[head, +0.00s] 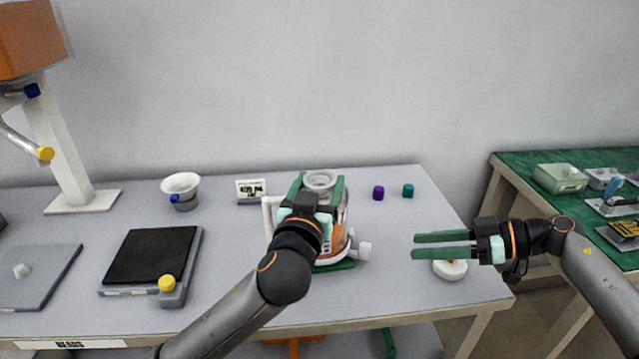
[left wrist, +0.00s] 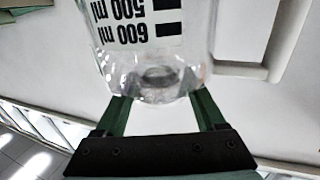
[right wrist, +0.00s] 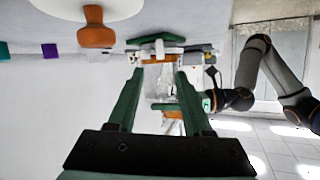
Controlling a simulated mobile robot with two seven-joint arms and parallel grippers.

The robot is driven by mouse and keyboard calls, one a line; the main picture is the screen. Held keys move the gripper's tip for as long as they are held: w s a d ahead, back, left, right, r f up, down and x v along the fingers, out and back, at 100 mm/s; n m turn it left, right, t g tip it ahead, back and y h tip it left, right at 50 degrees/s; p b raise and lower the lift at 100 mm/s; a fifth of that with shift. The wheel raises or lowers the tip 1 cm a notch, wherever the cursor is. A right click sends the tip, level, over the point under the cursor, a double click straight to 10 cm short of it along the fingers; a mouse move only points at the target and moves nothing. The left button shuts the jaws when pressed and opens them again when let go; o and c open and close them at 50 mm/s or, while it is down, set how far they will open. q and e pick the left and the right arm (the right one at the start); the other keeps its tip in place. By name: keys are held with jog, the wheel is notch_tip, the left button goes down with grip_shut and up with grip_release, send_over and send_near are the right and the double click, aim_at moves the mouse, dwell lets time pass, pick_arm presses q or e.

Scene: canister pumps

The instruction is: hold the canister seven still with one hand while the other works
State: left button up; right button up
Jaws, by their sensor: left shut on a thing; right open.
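The canister (head: 320,180) is clear, with a round top opening, a white handle at its left and a white knob low at its right. It stands on the table in the head view; no number seven is readable on it. My left gripper (head: 318,188) is shut around its body, one finger on each side. In the left wrist view the clear wall (left wrist: 155,65) with black 500 and 600 ml marks sits between the fingers. My right gripper (head: 428,245) is open and empty, right of the canister, its fingers pointing toward it.
A white disc with an orange part (head: 450,269) lies below my right gripper. Purple (head: 378,193) and teal (head: 408,190) caps stand behind. A green-topped table (head: 515,165) is at right.

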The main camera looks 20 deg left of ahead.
pick_arm(q)
grip_shut()
